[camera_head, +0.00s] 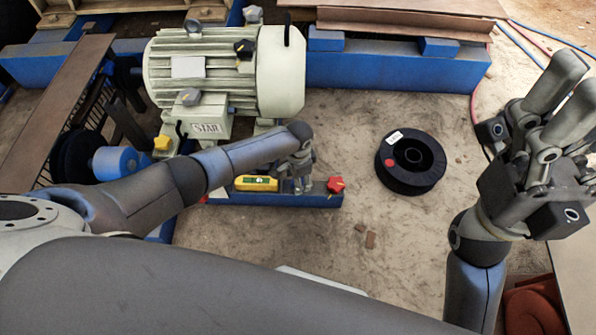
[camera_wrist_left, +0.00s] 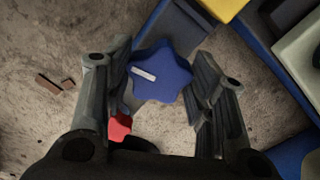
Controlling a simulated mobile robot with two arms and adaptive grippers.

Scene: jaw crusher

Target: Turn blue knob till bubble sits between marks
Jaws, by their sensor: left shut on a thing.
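The blue star-shaped knob (camera_wrist_left: 162,73), with a white stripe on top, sits between the two fingers of my left gripper (camera_wrist_left: 163,78) in the left wrist view. The fingers are shut on its sides. In the head view my left gripper (camera_head: 297,186) hides the knob on the blue rail. The yellow spirit level (camera_head: 256,183) lies just left of the gripper. Its vial shows, but the bubble and marks are too small to read. A yellow corner (camera_wrist_left: 222,8) shows in the wrist view. My right gripper (camera_head: 570,88) is raised at the right, empty, fingers apart.
A red knob (camera_head: 336,185) stands at the right end of the blue rail (camera_head: 290,201); it also shows in the wrist view (camera_wrist_left: 120,127). A pale motor (camera_head: 215,70) stands behind the rail. A black spool (camera_head: 410,162) lies on open floor to the right.

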